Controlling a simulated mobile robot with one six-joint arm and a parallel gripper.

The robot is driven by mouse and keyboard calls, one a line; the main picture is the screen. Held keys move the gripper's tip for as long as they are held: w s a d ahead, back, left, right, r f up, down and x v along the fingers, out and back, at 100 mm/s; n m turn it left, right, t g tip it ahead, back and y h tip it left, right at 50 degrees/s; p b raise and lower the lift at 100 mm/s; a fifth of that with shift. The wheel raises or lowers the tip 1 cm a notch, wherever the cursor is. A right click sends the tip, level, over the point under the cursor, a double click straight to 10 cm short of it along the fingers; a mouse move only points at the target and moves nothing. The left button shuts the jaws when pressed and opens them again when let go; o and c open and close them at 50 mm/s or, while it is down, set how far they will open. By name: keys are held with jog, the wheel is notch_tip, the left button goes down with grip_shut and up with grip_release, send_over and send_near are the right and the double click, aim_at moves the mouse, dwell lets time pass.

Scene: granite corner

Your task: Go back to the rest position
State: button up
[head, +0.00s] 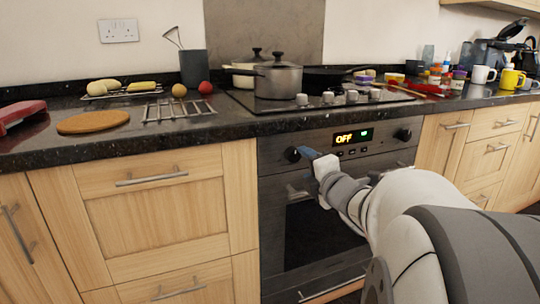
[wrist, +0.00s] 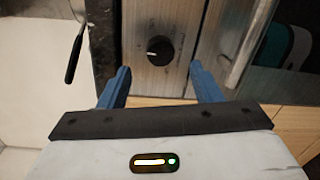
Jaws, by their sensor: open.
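My gripper (head: 309,154) is in front of the oven's control panel, just right of the left black knob (head: 292,154) in the head view. In the wrist view, the two blue fingers of my gripper (wrist: 160,70) are spread apart with nothing between them. The black knob (wrist: 158,50) is beyond the fingertips, about midway between them; I cannot tell the exact gap. My arm reaches in from the lower right of the head view. The oven display (head: 353,137) reads OFF.
The dark granite counter (head: 190,132) runs above the oven. A pot (head: 278,79) and a pan (head: 330,78) stand on the hob (head: 260,103). Mugs and jars crowd the right side. Wooden cabinets (head: 150,210) flank the oven.

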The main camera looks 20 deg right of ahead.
jog(key=shift+s, duration=0.9)
jog(key=shift+r, duration=0.1)
notch_tip(320, 180, up, 11)
jog(key=s+a+m+g+h+p, duration=0.2)
jog(key=s+m+g+h+p, duration=0.3)
jog(key=m+p, duration=1)
jog(key=s+a+r+m+g+y+p, duration=0.2)
jog(key=s+a+r+g+p, duration=0.3)
jog(key=p, duration=0.6)
jog(key=s+a+r+m+g+y+p, duration=0.3)
jog(key=s+a+p, duration=0.5)
jog(key=p, duration=0.4)
jog(key=shift+s+a+r+g, duration=0.2)
jog(key=shift+a+r+g, duration=0.25)
jog(key=shift+r+g, duration=0.5)
